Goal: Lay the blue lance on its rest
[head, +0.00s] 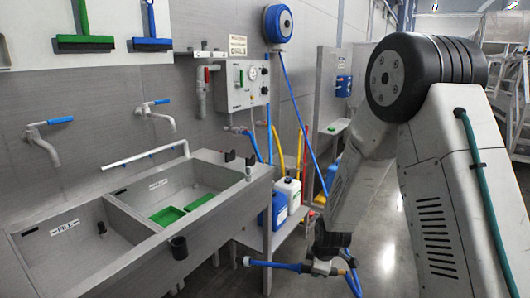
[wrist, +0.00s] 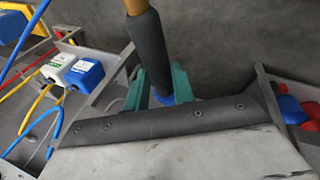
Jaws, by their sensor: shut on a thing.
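The blue lance (head: 278,265) is in my gripper (head: 323,266), in front of the right end of the sink in the head view. It lies nearly level, pointing left. Two black upright pieces stand on the sink's right rim, one on the left (head: 230,156) and one on the right (head: 249,162). They look like the rest, but I cannot be sure. The lance is apart from them, lower and to the right.
Blue and white jugs (head: 289,192) stand on a low shelf right of the sink. A blue hose (head: 301,120) hangs from a reel (head: 278,24). Open floor lies right.

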